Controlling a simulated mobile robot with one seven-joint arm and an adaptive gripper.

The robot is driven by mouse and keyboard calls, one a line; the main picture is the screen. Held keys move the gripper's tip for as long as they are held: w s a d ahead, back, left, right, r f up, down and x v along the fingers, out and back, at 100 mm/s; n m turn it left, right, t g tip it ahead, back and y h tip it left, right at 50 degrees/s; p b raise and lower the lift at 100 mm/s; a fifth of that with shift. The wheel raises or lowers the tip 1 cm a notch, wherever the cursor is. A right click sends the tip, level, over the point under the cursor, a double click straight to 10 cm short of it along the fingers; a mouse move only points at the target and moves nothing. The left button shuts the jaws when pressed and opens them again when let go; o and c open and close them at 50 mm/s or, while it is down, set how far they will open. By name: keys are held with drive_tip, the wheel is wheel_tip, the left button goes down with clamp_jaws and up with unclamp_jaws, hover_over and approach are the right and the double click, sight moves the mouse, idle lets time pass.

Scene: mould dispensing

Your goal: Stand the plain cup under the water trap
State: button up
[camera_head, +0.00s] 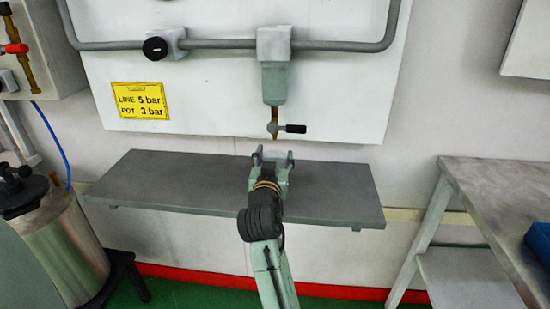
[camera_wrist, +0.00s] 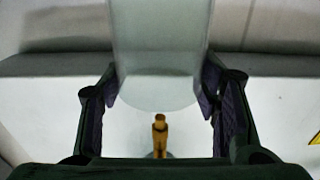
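The water trap (camera_head: 274,82) is a grey-green bowl on the wall panel, with a brass drain (camera_head: 274,122) and a dark lever below. The wrist view is upside down and shows the brass drain (camera_wrist: 160,132) near its lower middle. The plain cup (camera_wrist: 160,45) is pale and smooth, with its rounded rim towards the drain. My gripper (camera_head: 273,158) is above the shelf, below the drain; its fingers (camera_wrist: 160,90) meet both sides of the cup. In the head view I cannot make the cup out, nor tell whether its base touches the shelf.
A grey shelf (camera_head: 160,185) runs along the wall under the trap, bare on both sides of my arm. A yellow pressure sign (camera_head: 140,101) and a black knob (camera_head: 155,48) are on the panel. A metal pot (camera_head: 65,245) stands left; a grey table (camera_head: 490,190) stands right.

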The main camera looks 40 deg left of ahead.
drive_tip(key=o, duration=0.4)
drive_tip(key=shift+r, duration=0.15)
